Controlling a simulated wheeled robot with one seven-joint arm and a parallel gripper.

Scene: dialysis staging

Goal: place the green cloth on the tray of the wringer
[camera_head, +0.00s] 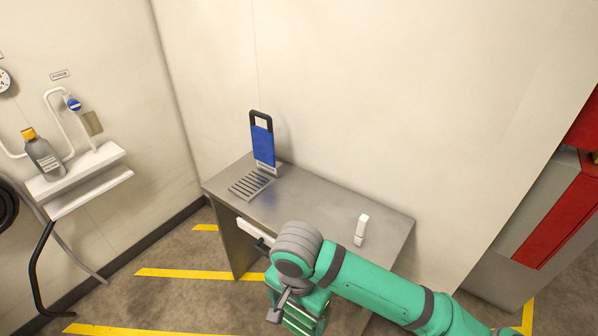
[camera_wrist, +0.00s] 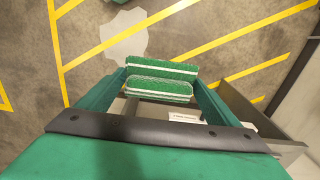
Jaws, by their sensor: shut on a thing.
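The green cloth (camera_wrist: 160,88), with white edges, is held between the fingers of my gripper (camera_wrist: 158,98) in the wrist view. In the head view, my gripper (camera_head: 298,312) is low in front of the metal table, partly hidden by my arm; green and white stripes there look like the cloth. The wringer (camera_head: 263,142) appears to be the upright blue panel with a black handle at the table's back left. Its slotted tray (camera_head: 250,185) lies flat at its foot, with no cloth on it. The cloth is apart from the tray.
The metal table (camera_head: 310,205) has free room between the tray and a small white upright object (camera_head: 361,230) at right. A white handle or drawer front (camera_head: 254,231) shows on its front. A wall shelf (camera_head: 80,170) with a grey bottle (camera_head: 44,157) is at left; a red unit (camera_head: 560,220) is at right.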

